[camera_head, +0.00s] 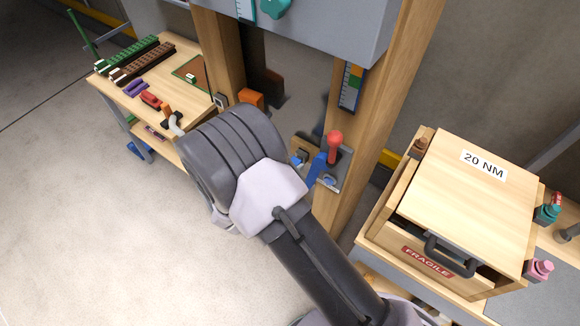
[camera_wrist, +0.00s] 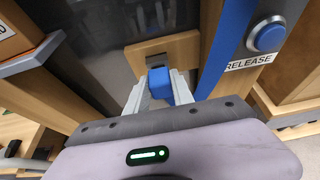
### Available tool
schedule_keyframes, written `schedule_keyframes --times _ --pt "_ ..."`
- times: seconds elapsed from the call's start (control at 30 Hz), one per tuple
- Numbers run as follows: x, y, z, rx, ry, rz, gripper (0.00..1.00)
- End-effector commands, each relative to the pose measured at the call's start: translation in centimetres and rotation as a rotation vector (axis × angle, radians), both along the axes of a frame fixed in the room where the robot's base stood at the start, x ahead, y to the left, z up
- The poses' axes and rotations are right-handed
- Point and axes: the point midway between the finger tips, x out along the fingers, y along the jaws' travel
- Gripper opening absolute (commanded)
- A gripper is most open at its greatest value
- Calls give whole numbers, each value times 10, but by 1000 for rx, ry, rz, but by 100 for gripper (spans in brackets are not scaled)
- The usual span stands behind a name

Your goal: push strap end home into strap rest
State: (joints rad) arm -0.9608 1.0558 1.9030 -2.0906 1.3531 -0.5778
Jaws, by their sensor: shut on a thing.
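In the wrist view my gripper (camera_wrist: 158,84) is shut on a small blue block, which I take for the strap end (camera_wrist: 160,84). Its pale fingers press on the block's left and right sides. Just beyond it is a wooden plate (camera_wrist: 182,46) with a dark recess, apparently the strap rest (camera_wrist: 156,62). The block lines up with the recess and overlaps its lower edge in this view; I cannot tell whether it is inside. In the head view my arm hides the gripper and the block. The wooden plate (camera_head: 304,146) shows just right of my arm.
A blue upright strip (camera_wrist: 218,48) stands close right of the plate, beside a blue button (camera_wrist: 267,37) labelled RELEASE. A red-knobbed lever (camera_head: 335,142) stands near a wooden post (camera_head: 388,90). A FRAGILE crate (camera_head: 462,205) is at right, a workbench (camera_head: 190,100) at left.

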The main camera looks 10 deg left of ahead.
Motion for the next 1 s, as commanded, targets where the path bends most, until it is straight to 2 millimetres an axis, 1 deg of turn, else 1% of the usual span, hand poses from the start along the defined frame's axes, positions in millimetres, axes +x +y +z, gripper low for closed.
schedule_keyframes --times 0.17,0.2,0.27,0.3,0.57,0.67,0.77,0.87,1.0 --pt "5 -2 0 0 0 1 0" --pt "5 -2 0 0 0 1 34" --pt "5 -2 0 0 0 1 46" --pt "5 -2 0 0 0 1 54" --pt "5 -2 0 0 0 0 54" --pt "0 1 2 0 0 1 54" --pt "-15 8 10 0 -1 4 54" --pt "-41 19 22 2 -1 7 54" --pt "-82 36 40 2 -1 6 54"
